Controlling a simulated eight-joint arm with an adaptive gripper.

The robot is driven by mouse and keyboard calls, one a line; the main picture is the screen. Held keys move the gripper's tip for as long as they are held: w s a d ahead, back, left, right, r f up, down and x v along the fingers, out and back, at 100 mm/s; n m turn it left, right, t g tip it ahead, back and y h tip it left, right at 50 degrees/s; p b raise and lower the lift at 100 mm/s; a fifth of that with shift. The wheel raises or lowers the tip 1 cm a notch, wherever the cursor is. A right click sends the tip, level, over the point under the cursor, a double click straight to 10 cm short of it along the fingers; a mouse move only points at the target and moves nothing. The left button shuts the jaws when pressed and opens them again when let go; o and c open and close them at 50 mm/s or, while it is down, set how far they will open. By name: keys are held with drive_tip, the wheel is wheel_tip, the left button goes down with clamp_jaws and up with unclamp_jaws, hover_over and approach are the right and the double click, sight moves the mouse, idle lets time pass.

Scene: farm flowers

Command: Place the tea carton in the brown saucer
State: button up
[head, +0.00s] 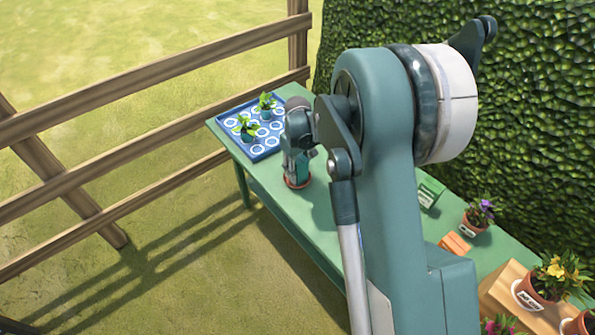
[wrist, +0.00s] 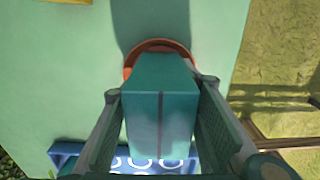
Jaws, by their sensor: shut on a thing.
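The tea carton (wrist: 160,110) is a teal box between the fingers of my gripper (wrist: 160,88) in the wrist view. My gripper is shut on it. The brown saucer (wrist: 153,43) shows as a reddish-brown rim behind the carton's far end. In the head view, my gripper (head: 299,158) holds the teal carton (head: 303,166) upright over the brown saucer (head: 297,185) on the green table. The carton overlaps the saucer in both views. I cannot tell whether its base touches the saucer, since the carton hides most of the inside.
A blue tray (head: 270,143) with white rings and two potted plants stands at the table's far end, close to my gripper. A green box (head: 430,193), an orange block (head: 455,244) and flower pots are to the right. A wooden fence and a hedge flank the table.

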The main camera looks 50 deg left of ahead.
sight(298, 157)
drive_tip(key=o, duration=0.9)
drive_tip(key=shift+r, duration=0.1)
wheel_tip(298, 157, up, 12)
drive_tip(key=shift+r+p, duration=0.2)
drive_tip(key=shift+p, duration=0.65)
idle(0.5)
